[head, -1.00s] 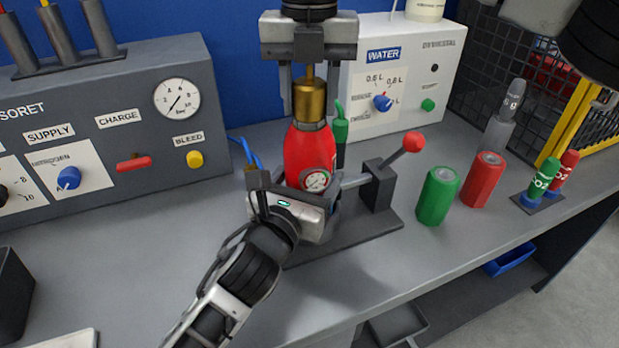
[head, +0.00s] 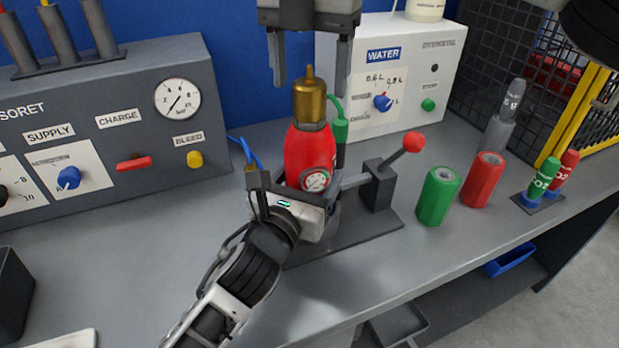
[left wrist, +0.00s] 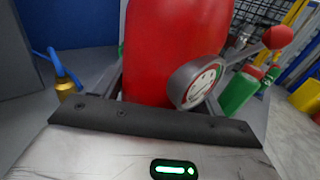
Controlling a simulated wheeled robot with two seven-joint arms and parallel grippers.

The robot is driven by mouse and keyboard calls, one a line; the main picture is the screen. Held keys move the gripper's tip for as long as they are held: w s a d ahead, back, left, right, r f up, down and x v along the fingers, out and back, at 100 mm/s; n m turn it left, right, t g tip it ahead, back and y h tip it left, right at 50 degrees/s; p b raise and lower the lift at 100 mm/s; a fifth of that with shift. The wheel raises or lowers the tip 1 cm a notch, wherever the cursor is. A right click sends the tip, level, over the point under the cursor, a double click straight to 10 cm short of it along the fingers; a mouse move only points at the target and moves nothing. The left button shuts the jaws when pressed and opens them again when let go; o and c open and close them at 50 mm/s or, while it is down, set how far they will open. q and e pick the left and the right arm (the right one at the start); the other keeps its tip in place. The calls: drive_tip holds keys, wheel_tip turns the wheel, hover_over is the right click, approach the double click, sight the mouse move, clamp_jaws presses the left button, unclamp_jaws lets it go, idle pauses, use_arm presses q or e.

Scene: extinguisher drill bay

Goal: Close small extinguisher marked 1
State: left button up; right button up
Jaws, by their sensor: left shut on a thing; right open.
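The small red extinguisher (head: 308,150) stands upright in the clamp stand (head: 378,185) on the bench, a brass head (head: 309,102) on its top and a small round gauge on its front. No number 1 is readable on it. My left gripper (head: 303,198) is shut around its lower body. The left wrist view shows the red body (left wrist: 170,50) and gauge (left wrist: 197,82) close up against the gripper. My right gripper (head: 310,84) is open and empty, pointing down, its fingers on either side of and mostly above the brass head.
A red-knobbed lever (head: 413,143) sticks up right of the extinguisher. Green (head: 437,196) and red (head: 483,180) cylinders stand further right. Behind are the grey panel (head: 110,110) and the white water box (head: 400,85).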

use_arm(q)
drive_tip(key=shift+f, duration=0.15)
use_arm(e)
wheel_tip(320, 180, up, 9)
drive_tip(key=shift+f, duration=0.2)
use_arm(q)
drive_tip(key=o, duration=1.9)
drive_tip(key=shift+o, duration=0.2)
drive_tip(key=shift+s, duration=0.1)
use_arm(e)
drive_tip(key=shift+f+b, duration=0.8)
use_arm(q)
drive_tip(key=v, duration=1.5)
drive_tip(key=shift+s+a, duration=0.2)
drive_tip(key=shift+s, duration=0.15)
use_arm(e)
drive_tip(key=shift+f, duration=0.1)
